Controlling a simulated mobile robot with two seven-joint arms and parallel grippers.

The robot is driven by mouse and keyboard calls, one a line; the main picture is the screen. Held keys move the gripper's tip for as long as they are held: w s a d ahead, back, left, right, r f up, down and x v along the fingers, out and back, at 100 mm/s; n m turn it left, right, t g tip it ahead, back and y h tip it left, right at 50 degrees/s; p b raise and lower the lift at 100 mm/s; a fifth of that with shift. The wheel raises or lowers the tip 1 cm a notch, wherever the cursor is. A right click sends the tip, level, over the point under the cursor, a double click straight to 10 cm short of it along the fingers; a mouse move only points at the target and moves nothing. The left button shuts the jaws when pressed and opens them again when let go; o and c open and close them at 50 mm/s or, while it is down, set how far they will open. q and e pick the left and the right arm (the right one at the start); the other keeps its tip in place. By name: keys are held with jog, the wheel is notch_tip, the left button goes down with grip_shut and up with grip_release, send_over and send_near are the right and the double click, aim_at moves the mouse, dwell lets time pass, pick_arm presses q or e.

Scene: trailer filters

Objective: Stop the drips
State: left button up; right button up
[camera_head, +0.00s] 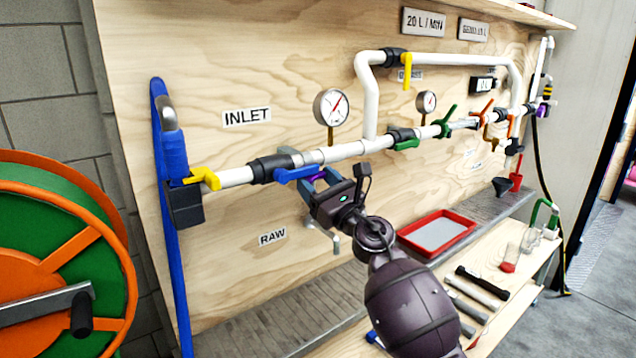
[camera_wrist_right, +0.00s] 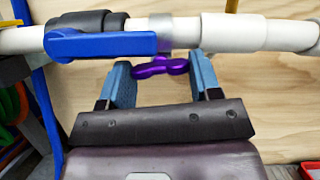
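A white pipe line (camera_head: 340,152) runs across a plywood panel. Near its inlet end, a blue valve lever (camera_head: 295,174) lies along the pipe; the lever also shows in the right wrist view (camera_wrist_right: 100,44). Just beside it, a small purple wing handle (camera_wrist_right: 160,66) hangs under the pipe below a grey collar (camera_wrist_right: 172,32). My right gripper (camera_wrist_right: 162,76) is open, with its blue fingers on either side of the purple handle; I cannot tell whether they touch it. In the head view my right gripper (camera_head: 319,180) is just under the pipe. No drips are visible. My left gripper is out of view.
A yellow lever (camera_head: 206,179) and blue hose (camera_head: 172,230) are left of the gripper. Gauges (camera_head: 331,106), green levers (camera_head: 446,122) and orange levers (camera_head: 484,110) line the pipe rightward. Below are a grey grated trough (camera_head: 270,325), a red tray (camera_head: 436,234) and hand tools (camera_head: 482,282).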

jog(key=o, duration=0.4)
jog(key=shift+p+v, duration=0.4)
jog(key=shift+v, duration=5)
